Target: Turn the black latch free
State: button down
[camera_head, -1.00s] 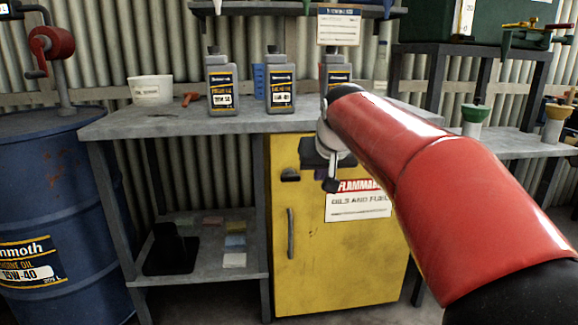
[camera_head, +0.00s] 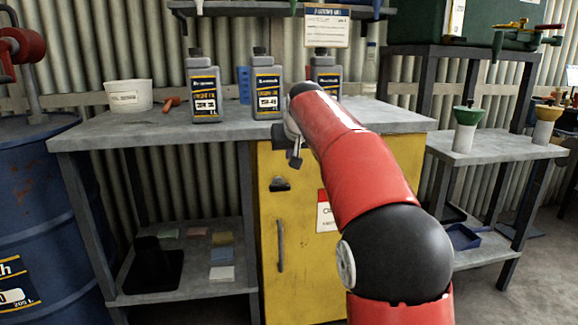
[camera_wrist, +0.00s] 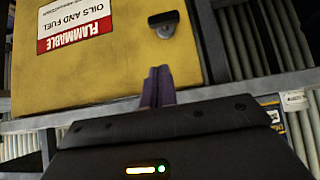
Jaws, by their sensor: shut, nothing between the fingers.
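The black latch (camera_head: 280,184) sits on the upper left of the yellow cabinet door (camera_head: 300,265). In the wrist view the latch (camera_wrist: 163,23) shows upside down, beyond the fingertips and slightly to their right. My gripper (camera_head: 295,160) is in front of the top of the cabinet, just above and right of the latch in the head view. Its two dark fingers are together and empty in the wrist view (camera_wrist: 158,74). They appear apart from the latch. A grey vertical handle (camera_head: 281,246) is below the latch.
Several oil bottles (camera_head: 203,90) and a white tub (camera_head: 128,95) stand on the bench (camera_head: 110,128) above. A blue drum (camera_head: 35,200) is at left. A lower bench with funnels (camera_head: 466,125) is at right.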

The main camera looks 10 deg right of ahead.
send_over(285, 184)
jog(key=s, duration=0.3)
notch_tip(285, 184, down, 6)
jog(key=shift+f+b, duration=0.4)
jog(key=shift+f, duration=1.8)
